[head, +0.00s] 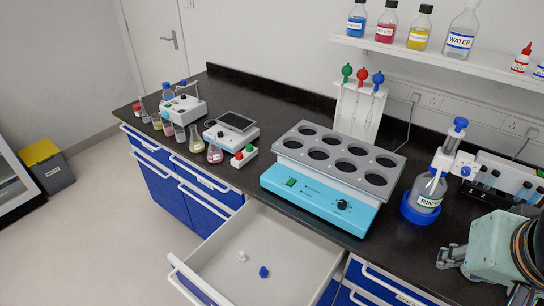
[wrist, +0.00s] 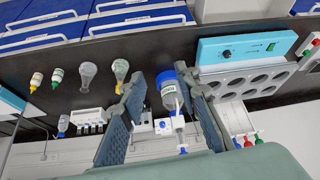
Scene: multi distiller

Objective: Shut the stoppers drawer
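The stoppers drawer (head: 200,260) stands pulled far out from the bench in the head view, with a white inside and a white handle rail at its front left. A white stopper (head: 242,256) and a blue stopper (head: 264,272) lie on its floor. Its label is not readable. My gripper (head: 453,256) is at the right edge of the head view, above the bench and well right of the drawer. In the wrist view my gripper (wrist: 163,84) has its two fingers spread with nothing held between them; the rinse bottle (wrist: 171,92) shows beyond the gap.
A blue water bath (head: 315,195) with a holed grey top stands behind the open drawer. The rinse bottle (head: 428,188) stands in a blue base near my gripper. Flasks (head: 215,153) and small instruments line the left bench. Open floor (head: 110,210) lies left of the drawer.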

